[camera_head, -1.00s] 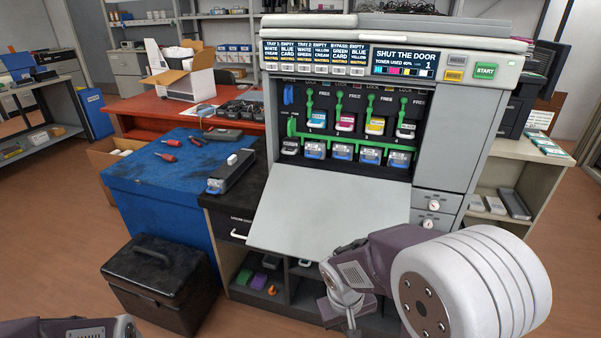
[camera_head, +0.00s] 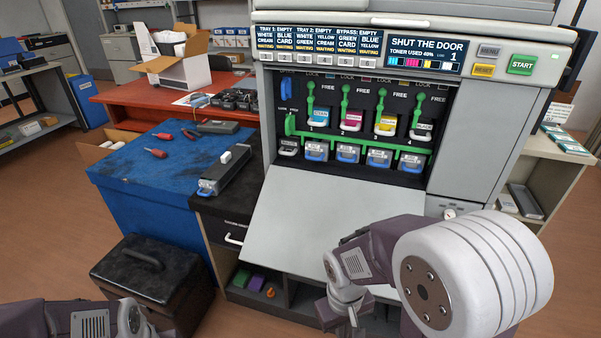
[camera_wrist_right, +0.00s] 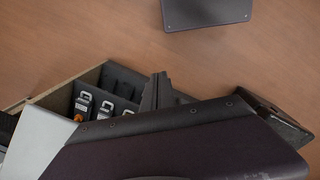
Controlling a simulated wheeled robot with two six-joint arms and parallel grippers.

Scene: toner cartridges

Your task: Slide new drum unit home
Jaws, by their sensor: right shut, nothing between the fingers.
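The printer (camera_head: 480,130) stands open, its grey front door (camera_head: 320,215) folded down into a slope. Inside, a row of drum units with blue handles (camera_head: 347,153) sits below the green rail, under several coloured toner cartridges (camera_head: 351,120). A long dark unit with a blue front handle (camera_head: 224,172) lies on the black cabinet left of the printer. My right gripper (camera_head: 336,313) is shut and empty, low in front of the door and apart from the drum units; dark fingers show in the wrist view (camera_wrist_right: 157,92). My left arm shows at lower left, its gripper out of frame.
The printer display (camera_head: 427,53) reads "SHUT THE DOOR". A green lever (camera_head: 290,123) stands at the left of the rail. A blue-topped bench (camera_head: 150,160) holds red-handled tools. A black box (camera_head: 150,270) stands on the floor, and a shelf with small items (camera_head: 255,285) is below the cabinet.

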